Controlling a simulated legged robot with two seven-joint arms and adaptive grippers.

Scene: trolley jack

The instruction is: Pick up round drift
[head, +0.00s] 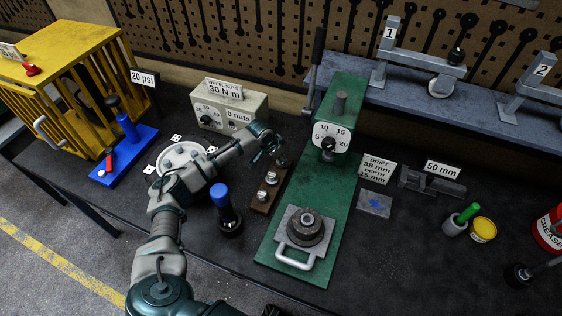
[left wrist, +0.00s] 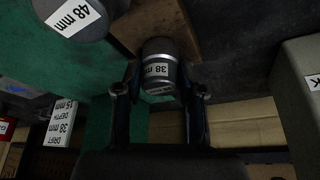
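A grey round drift labelled 38 mm (left wrist: 159,66) stands at the brown wooden rack (left wrist: 150,22) in the left wrist view. My left gripper (left wrist: 160,92) is open, with one dark finger on each side of the drift and gaps visible between. In the head view the left gripper (head: 270,150) is over the far end of the rack (head: 261,203) and partly hides the drift there. Two other short grey drifts (head: 271,178) stand nearer on the rack. A larger cylinder labelled 48 mm (left wrist: 75,14) is at the upper left in the wrist view.
The green press (head: 340,130) stands just right of the rack, with a dark round part (head: 306,227) on its base. A wheel-nuts box (head: 228,105) is behind the gripper. A blue-handled tool (head: 222,200) stands left of the rack. A drift sign (head: 378,168) is farther right.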

